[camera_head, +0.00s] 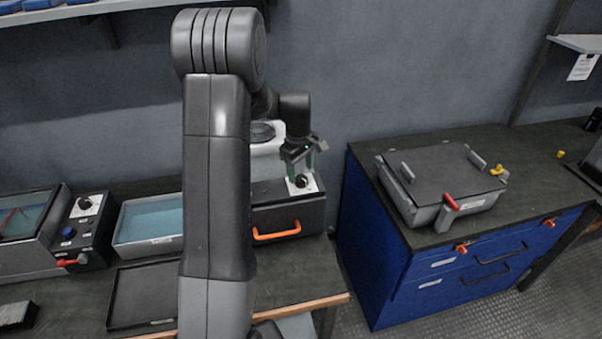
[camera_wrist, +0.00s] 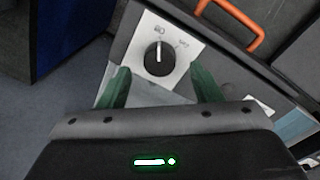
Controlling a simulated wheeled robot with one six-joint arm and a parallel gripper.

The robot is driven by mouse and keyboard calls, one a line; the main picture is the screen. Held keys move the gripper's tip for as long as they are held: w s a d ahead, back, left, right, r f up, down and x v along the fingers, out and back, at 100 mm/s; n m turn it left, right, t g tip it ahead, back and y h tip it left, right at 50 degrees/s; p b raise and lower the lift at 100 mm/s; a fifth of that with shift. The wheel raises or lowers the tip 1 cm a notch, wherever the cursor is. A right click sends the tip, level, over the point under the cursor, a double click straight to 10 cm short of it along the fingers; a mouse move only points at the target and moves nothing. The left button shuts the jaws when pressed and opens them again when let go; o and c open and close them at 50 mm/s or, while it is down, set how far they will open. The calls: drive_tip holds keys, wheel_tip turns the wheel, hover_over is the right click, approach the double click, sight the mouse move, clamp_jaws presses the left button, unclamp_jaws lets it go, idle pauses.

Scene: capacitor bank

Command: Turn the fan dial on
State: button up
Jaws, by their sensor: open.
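A black round dial (camera_wrist: 159,58) with a white pointer line sits on a white plate (camera_wrist: 185,38) in the wrist view. Its pointer points up in that picture, and small labels too unclear to read lie beyond it. In the head view the dial (camera_head: 301,181) is on the front right of a dark unit with an orange handle. My gripper (camera_head: 304,160) is open just above it. In the wrist view its green fingers (camera_wrist: 162,86) stand to the left and right of the dial, apart from it; I cannot tell their height above the plate.
A black control box (camera_head: 82,232) with another dial stands at the left. A blue cabinet (camera_head: 380,262) carries a grey lidded case (camera_head: 440,178) at right.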

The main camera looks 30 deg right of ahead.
sight(301, 178)
drive_tip(key=shift+d+f, duration=0.1)
drive_tip(key=shift+f, duration=1.45)
drive_tip(key=shift+c, duration=0.2)
drive_tip(key=c, duration=1)
drive_tip(key=shift+o, duration=0.2)
drive_tip(key=shift+m, duration=0.3)
drive_tip(key=m+b, duration=0.2)
drive_tip(key=m, duration=0.3)
drive_tip(key=shift+w, duration=0.15)
drive_tip(key=m+b, duration=0.1)
drive_tip(key=m, duration=0.5)
drive_tip(key=shift+g, duration=0.4)
drive_tip(key=shift+r+m+b, duration=0.1)
drive_tip(key=shift+m+b, duration=0.2)
